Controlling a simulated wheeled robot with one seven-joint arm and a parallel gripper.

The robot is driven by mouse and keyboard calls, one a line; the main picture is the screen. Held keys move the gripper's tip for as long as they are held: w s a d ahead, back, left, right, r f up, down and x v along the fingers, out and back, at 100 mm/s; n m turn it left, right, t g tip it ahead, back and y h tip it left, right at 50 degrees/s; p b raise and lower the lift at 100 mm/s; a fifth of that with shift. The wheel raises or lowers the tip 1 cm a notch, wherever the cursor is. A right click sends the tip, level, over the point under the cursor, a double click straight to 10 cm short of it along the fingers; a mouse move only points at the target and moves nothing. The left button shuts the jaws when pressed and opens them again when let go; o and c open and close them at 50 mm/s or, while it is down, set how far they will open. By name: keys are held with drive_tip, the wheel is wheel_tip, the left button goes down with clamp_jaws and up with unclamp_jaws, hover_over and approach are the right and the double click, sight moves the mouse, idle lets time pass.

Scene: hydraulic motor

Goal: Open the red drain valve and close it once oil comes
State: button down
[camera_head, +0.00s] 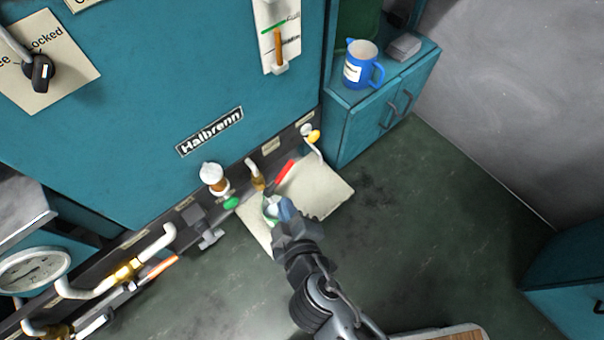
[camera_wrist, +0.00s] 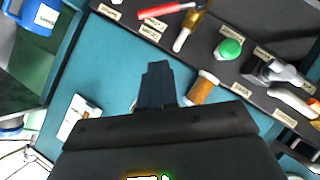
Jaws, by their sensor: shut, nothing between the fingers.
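The red lever (camera_head: 285,172) of a valve sticks out from the black rail along the machine's lower edge. A brass valve body (camera_head: 257,181) is beside it. The red lever also shows at the top of the wrist view (camera_wrist: 166,10). My gripper (camera_head: 285,208) is shut and empty, in front of the rail and apart from the lever. In the wrist view its closed fingers (camera_wrist: 157,82) point toward the machine's teal face. I see no oil stream.
A green knob (camera_head: 231,203) and an amber sight glass (camera_wrist: 203,88) sit near the valve. A pale sheet (camera_head: 322,188) lies on the floor below. Another valve with an orange-red handle (camera_head: 161,267) is at the left. A blue mug (camera_head: 360,70) stands on the teal cabinet.

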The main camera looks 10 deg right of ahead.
drive_tip(key=b, duration=0.3)
approach(279, 177)
drive_tip(key=w+a+r, duration=0.2)
drive_tip(key=w, duration=0.2)
drive_tip(key=w+d+f, duration=0.1)
drive_tip(key=w+d+f+b, duration=0.1)
drive_tip(key=w, duration=0.1)
drive_tip(key=shift+f, duration=0.4)
drive_tip(key=shift+d+r+p, duration=0.1)
drive_tip(key=shift+r+p, duration=0.05)
drive_tip(key=shift+p, duration=0.2)
